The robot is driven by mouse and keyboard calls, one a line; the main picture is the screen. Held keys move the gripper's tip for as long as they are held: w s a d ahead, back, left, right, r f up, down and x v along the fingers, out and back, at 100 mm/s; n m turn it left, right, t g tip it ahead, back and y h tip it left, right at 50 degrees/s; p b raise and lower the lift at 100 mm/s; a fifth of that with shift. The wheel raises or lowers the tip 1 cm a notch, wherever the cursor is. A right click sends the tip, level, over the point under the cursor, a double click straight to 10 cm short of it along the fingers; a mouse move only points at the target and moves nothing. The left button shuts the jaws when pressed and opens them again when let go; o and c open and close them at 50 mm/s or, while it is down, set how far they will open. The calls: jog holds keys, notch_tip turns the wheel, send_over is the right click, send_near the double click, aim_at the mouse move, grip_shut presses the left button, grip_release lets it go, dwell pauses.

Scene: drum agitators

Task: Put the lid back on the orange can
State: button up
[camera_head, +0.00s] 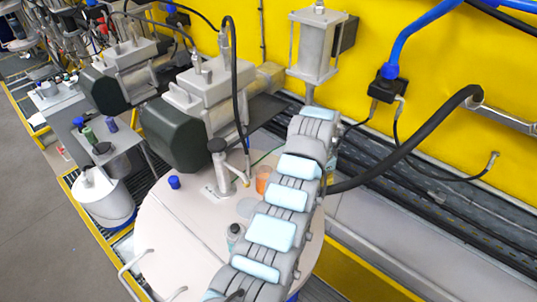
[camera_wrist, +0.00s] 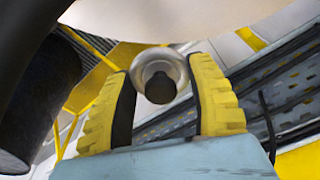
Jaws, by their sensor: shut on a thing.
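The orange can (camera_head: 263,178) stands on the round pale drum top (camera_head: 165,235), just left of my arm in the head view. My arm hides part of it, and I cannot tell whether its top is open. In the wrist view my gripper (camera_wrist: 165,90) has its two yellow ribbed fingers closed on a round grey metal-looking thing (camera_wrist: 147,66) with a dark centre. I cannot tell for sure whether this is the lid. My gripper does not show clearly in the head view. A flat grey disc (camera_head: 247,208) lies on the drum top near the can.
A blue cap (camera_head: 174,182) and a small grey bottle-like thing (camera_head: 235,233) stand on the drum top. An upright metal fitting (camera_head: 220,165) rises behind them. A dark green motor (camera_head: 174,136) and a black cable (camera_head: 405,145) are close by. The drum top's left part is clear.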

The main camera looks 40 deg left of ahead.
jog(key=s+a+r+n+b, duration=0.1)
jog(key=s+a+r+n, duration=0.15)
jog(key=a, duration=0.55)
jog(key=s+a+r+n, duration=0.2)
jog(key=s+a+r, duration=0.1)
jog(key=a, duration=0.6)
notch_tip(320, 180, down, 6)
jog(key=b, duration=0.2)
jog(key=shift+s+a+f+y, duration=0.2)
jog(key=shift+s+y, duration=0.05)
jog(key=shift+y, duration=0.05)
jog(key=shift+s+n+p, duration=0.1)
jog(key=shift+n+p, duration=0.15)
jog(key=shift+p, duration=0.25)
dwell(1.1)
jog(key=shift+f+b, duration=0.6)
jog(key=shift+b, duration=0.75)
dwell(2.6)
